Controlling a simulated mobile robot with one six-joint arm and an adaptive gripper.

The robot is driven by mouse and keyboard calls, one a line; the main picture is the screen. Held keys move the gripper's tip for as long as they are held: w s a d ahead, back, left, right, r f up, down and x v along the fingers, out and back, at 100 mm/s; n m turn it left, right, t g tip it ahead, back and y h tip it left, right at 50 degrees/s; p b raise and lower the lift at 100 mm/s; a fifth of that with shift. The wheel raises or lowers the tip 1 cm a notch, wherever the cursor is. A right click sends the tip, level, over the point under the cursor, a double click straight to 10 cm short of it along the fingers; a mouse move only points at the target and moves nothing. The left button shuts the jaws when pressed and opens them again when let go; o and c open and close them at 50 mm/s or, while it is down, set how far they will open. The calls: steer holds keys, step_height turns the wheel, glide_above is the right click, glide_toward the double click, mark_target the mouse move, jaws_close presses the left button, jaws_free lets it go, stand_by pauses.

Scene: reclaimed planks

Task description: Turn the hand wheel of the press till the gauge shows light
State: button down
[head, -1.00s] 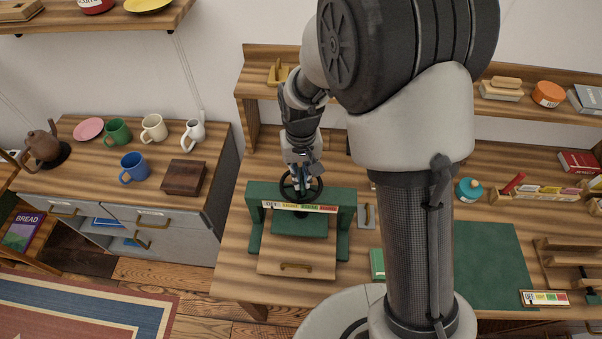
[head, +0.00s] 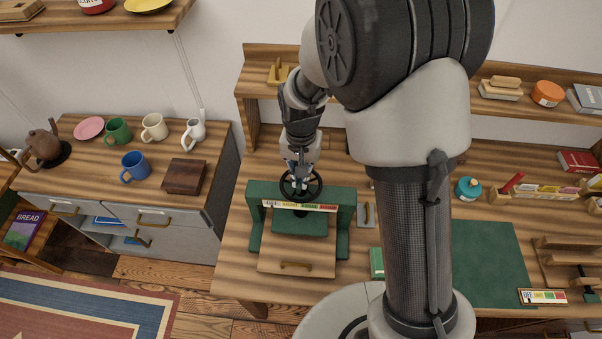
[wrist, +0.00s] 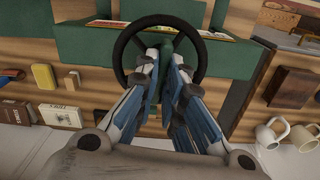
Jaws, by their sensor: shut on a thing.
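The press is a green frame (head: 342,208) standing on the wooden bench. Its black hand wheel (head: 318,190) lies on top, above the crossbar. The gauge (head: 300,206) is a coloured strip on the crossbar's front, with OFF at its left end. A small dark mark shows near OFF, but it is too small to read surely. My gripper (head: 299,180) points down at the wheel from behind. In the wrist view my gripper (wrist: 164,62) has its fingers inside the wheel's rim (wrist: 122,50), shut on its middle part.
A green plate (head: 314,224) lies under the crossbar. A wooden board with a handle (head: 296,265) is in front. A grey bracket (head: 367,214) and a green book (head: 377,263) lie right of the press. Mugs stand on the left cabinet (head: 85,150).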

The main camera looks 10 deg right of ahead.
steer(key=c, duration=1.7)
jaws_free()
step_height(320, 180, up, 12)
